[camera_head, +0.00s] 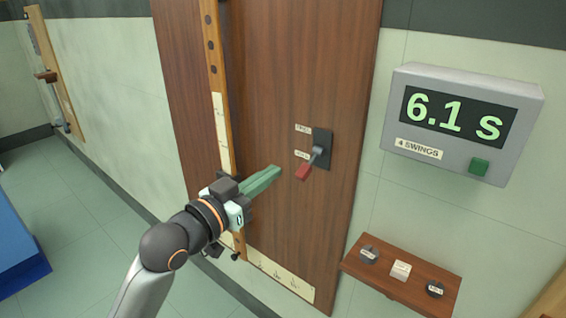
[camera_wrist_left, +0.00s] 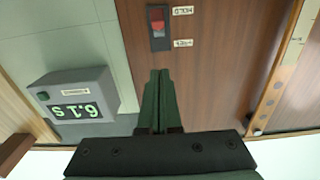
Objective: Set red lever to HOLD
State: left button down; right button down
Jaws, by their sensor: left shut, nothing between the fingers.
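The red lever (camera_head: 304,172) is mounted on a dark plate (camera_head: 322,142) on the brown wooden panel. Its red handle sticks out and tilts downward, beside the lower of two small labels. The red handle also shows in the wrist view (camera_wrist_left: 158,20), which is upside down. There, the label (camera_wrist_left: 183,10) at the world-lower end appears to read HOLD; the other label (camera_wrist_left: 183,43) is hard to read. My left gripper (camera_head: 276,171) has green fingers, shut and empty, just left of the handle in the head view and apart from it. Its fingertips (camera_wrist_left: 159,74) point toward the panel.
A grey timer box (camera_head: 469,122) showing 6.1 s with a green button is on the wall to the right. Below it, a wooden shelf (camera_head: 405,290) holds small weights. A vertical wooden strip (camera_head: 215,80) runs along the panel left of the lever.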

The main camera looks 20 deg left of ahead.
pick_arm(q)
jog(key=shift+f+v, duration=0.2)
jog(key=shift+v, duration=1.5)
pick_arm(e)
jog(key=shift+w+a+r, duration=0.1)
jog(key=shift+w+a, duration=0.15)
jog(key=shift+w, duration=0.05)
jog(key=shift+r, duration=0.1)
